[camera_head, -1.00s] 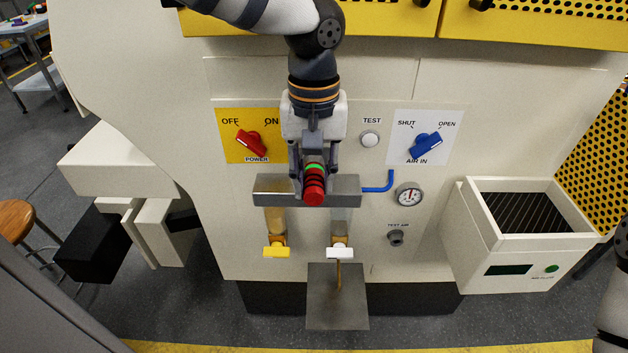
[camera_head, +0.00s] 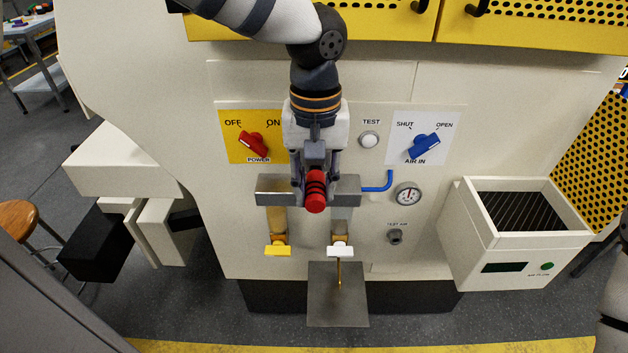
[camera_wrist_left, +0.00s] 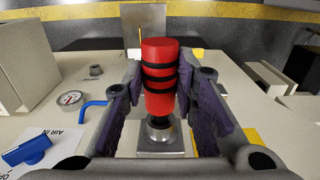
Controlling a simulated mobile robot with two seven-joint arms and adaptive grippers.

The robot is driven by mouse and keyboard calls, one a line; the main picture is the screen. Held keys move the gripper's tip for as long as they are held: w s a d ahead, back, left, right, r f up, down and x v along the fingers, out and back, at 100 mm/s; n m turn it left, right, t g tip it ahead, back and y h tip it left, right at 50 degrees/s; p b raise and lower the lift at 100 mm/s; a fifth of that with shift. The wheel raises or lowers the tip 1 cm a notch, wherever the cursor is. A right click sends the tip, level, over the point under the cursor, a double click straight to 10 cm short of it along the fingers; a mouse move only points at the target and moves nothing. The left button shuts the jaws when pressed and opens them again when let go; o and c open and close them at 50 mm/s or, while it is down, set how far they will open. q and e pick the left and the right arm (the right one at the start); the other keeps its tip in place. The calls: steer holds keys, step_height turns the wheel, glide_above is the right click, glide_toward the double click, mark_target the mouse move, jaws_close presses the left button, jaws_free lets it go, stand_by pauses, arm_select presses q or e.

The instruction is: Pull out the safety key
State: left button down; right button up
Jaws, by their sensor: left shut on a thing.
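The safety key, a red cylindrical grip with black bands (camera_head: 315,203), points out from a grey metal block (camera_head: 275,190) on the machine's front. The wrist view shows the same red grip (camera_wrist_left: 160,65) between the fingers, with a round metal collar (camera_wrist_left: 158,130) behind it on the block. My left gripper (camera_head: 315,187) is shut on the key, one finger on each side. I cannot tell whether the key's inner end is still seated in the collar. My right gripper is out of view.
A red power knob (camera_head: 252,144) and a blue air knob (camera_head: 424,146) flank the arm. A gauge (camera_head: 408,195) and a white bin (camera_head: 525,245) stand to the right.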

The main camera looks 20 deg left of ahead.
mark_target(315, 200)
arm_select(q)
steer(key=shift+s+d+p, duration=0.2)
steer(key=shift+s+d, duration=0.05)
steer(key=shift+s, duration=0.55)
steer(key=shift+s+d+p, duration=0.2)
steer(key=shift+s, duration=0.55)
